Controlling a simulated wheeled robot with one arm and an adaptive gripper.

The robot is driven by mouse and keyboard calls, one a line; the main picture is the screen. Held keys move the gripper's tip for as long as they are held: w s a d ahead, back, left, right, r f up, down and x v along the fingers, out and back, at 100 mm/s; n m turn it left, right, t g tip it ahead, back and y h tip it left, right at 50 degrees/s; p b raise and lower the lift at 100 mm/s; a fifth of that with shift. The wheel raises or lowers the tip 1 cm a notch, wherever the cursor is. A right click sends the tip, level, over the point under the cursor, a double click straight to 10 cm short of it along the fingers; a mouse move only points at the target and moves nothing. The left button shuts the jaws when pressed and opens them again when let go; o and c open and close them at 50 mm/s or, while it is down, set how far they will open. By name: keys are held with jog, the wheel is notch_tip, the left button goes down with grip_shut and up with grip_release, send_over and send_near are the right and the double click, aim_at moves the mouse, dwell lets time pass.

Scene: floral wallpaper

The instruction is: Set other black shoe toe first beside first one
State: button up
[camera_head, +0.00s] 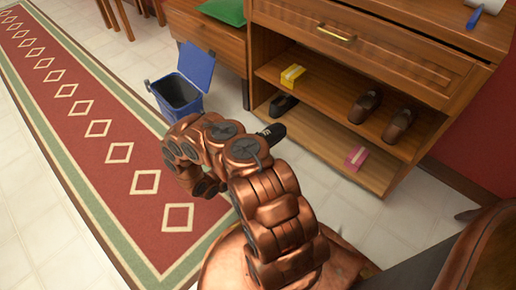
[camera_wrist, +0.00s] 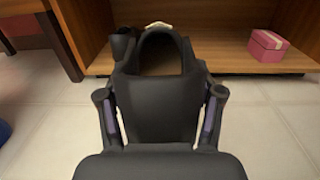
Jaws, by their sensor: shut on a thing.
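My gripper (camera_wrist: 160,98) is shut on a black shoe (camera_wrist: 160,100), with one finger on each side of it. The shoe's opening shows at its far end in the wrist view, just in front of the cabinet's bottom shelf. In the head view, part of the held shoe (camera_head: 272,133) with pale laces shows past my arm, which hides the gripper. The first black shoe (camera_head: 283,104) stands at the left of the bottom shelf (camera_head: 330,137). In the wrist view, this first shoe (camera_wrist: 122,42) is partly hidden behind the held one, slightly left.
A pink box (camera_head: 357,158) lies on the bottom shelf to the right, with bare shelf between. Brown shoes (camera_head: 398,125) and a yellow box (camera_head: 292,74) are on the shelf above. A blue bin (camera_head: 185,85) stands left of the cabinet, near the red runner (camera_head: 75,107).

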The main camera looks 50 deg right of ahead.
jog(key=shift+s+d+f+g, duration=0.2)
jog(key=shift+s+f+g, duration=0.15)
jog(key=shift+s, duration=0.25)
jog(key=shift+d+f, duration=0.1)
jog(key=shift+f, duration=0.05)
jog(key=shift+w+d+f+b, duration=0.1)
jog(key=shift+d+f+b, duration=1.05)
jog(key=shift+d, duration=0.2)
jog(key=shift+d+f+b, duration=1)
jog(key=shift+d+f, duration=0.2)
jog(key=shift+d, duration=0.15)
jog(key=shift+w+d+f+b, duration=0.2)
jog(key=shift+d+b, duration=1.2)
jog(key=shift+d, duration=1.9)
jog(key=shift+w+d+f+b, duration=0.15)
jog(key=shift+d+b, duration=1.2)
jog(key=shift+d, duration=2)
jog(key=shift+w+d+f+b, duration=0.15)
jog(key=shift+d+b, duration=1.25)
jog(key=shift+d, duration=1.9)
jog(key=shift+d+f, duration=0.15)
jog(key=shift+d, duration=0.1)
jog(key=shift+f, duration=0.85)
jog(key=shift+a+f, duration=0.1)
jog(key=shift+f, duration=0.2)
jog(key=o, duration=1.5)
